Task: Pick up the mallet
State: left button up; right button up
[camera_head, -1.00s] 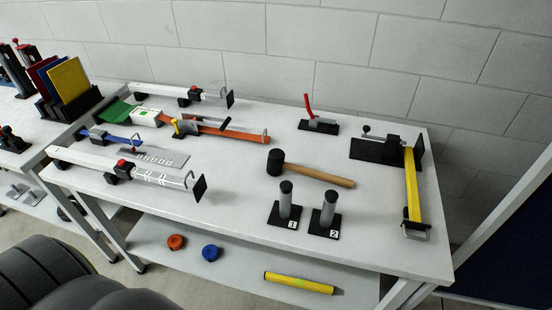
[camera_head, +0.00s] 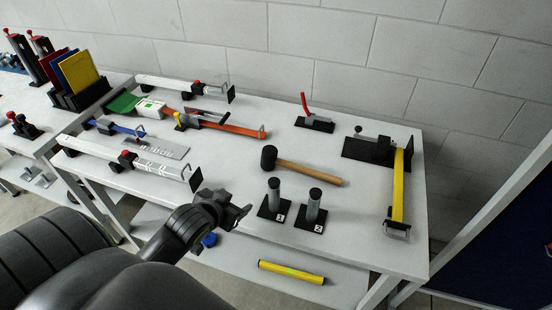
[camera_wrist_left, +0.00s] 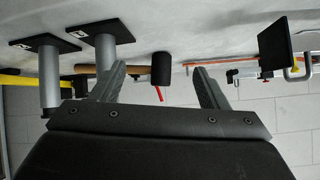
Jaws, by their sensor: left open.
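The mallet (camera_head: 308,172) lies on the white table, with its black head to the left and its wooden handle pointing right. My left gripper (camera_head: 240,209) is open and empty at the table's front edge, in front of the mallet head and apart from it. In the left wrist view, which is upside down, the mallet's black head (camera_wrist_left: 161,70) shows between the two open fingers (camera_wrist_left: 157,72). There its handle runs left, partly hidden behind a finger and a post. My right gripper is not in view.
Two grey posts on black bases, marked 1 (camera_head: 274,196) and 2 (camera_head: 315,208), stand in front of the mallet handle. A white rail clamp (camera_head: 160,168) lies left of my gripper. A yellow-bar clamp (camera_head: 398,185) is at the right. A yellow tube (camera_head: 292,272) lies on the lower shelf.

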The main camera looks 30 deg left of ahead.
pick_arm(q)
jog(key=w+a+r+t, duration=0.2)
jog(key=w+r+t, duration=0.1)
jog(key=w+r, duration=0.3)
jog(key=p, duration=0.1)
send_near(270, 151)
jog(key=r+x, duration=0.1)
jog(key=x, duration=0.4)
jog(key=shift+w+a+f+m+h, duration=0.25)
jog(key=shift+w+f+m+h, duration=0.05)
jog(key=shift+w+f+h, duration=0.1)
jog(key=shift+w+f+p, duration=0.3)
jog(key=shift+w+p, duration=0.2)
jog(key=shift+p+x, duration=0.3)
jog(key=shift+x, duration=1.8)
jog(key=shift+s+f, duration=0.1)
jog(key=shift+f, duration=0.05)
jog(key=c, duration=1.3)
